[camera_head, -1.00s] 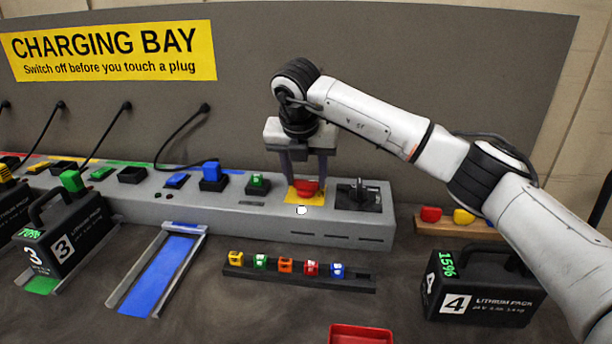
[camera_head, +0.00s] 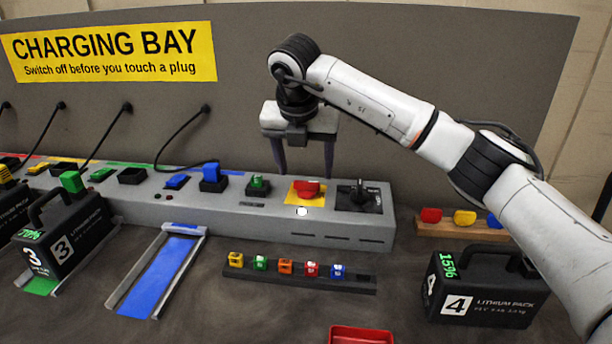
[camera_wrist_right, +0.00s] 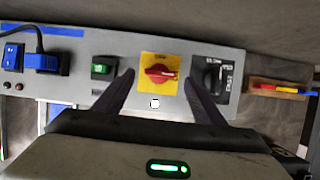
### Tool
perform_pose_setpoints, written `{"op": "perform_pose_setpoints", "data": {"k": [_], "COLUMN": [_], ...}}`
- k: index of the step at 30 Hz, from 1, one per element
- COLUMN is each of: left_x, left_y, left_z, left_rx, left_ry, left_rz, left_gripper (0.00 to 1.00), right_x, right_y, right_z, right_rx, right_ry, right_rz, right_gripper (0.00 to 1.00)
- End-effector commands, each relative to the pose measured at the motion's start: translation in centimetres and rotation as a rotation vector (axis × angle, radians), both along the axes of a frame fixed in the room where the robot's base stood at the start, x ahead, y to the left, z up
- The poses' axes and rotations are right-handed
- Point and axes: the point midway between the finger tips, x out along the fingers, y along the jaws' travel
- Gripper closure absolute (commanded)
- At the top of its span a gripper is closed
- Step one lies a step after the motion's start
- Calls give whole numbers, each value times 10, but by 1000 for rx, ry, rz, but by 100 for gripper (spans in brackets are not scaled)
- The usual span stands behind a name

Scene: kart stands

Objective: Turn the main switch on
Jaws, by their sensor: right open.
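The main switch is a red rotary handle (camera_head: 306,188) on a yellow plate (camera_head: 293,197), on top of the grey charging unit (camera_head: 222,210). A round white lamp (camera_head: 302,211) sits just in front of it. My right gripper (camera_head: 304,172) is open and empty, raised above and behind the switch. In the right wrist view the red handle (camera_wrist_right: 159,73) lies crosswise on its yellow plate, beyond and between the two spread fingers (camera_wrist_right: 153,82); neither finger touches it. My left gripper is not in view.
A rack of coloured fuses (camera_head: 300,279) lies in front. Pack 4 (camera_head: 480,288), a red tray (camera_head: 360,334) and pack 3 (camera_head: 66,235) stand on the bench.

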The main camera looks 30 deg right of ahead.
Motion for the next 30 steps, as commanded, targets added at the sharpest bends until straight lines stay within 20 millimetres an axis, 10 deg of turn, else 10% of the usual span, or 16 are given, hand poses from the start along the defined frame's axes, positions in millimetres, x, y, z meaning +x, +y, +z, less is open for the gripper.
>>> {"op": "perform_pose_setpoints", "data": {"k": [10, 30], "left_x": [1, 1], "left_y": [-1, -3], "left_z": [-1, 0], "left_rx": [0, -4], "left_ry": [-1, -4], "left_rz": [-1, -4], "left_gripper": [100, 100], "right_x": [-17, -20], "right_y": [14, 15], "right_z": [53, 59], "right_rx": [1, 0], "right_ry": [-2, 0], "right_rz": [0, -1], "right_gripper": [36, 36]}}
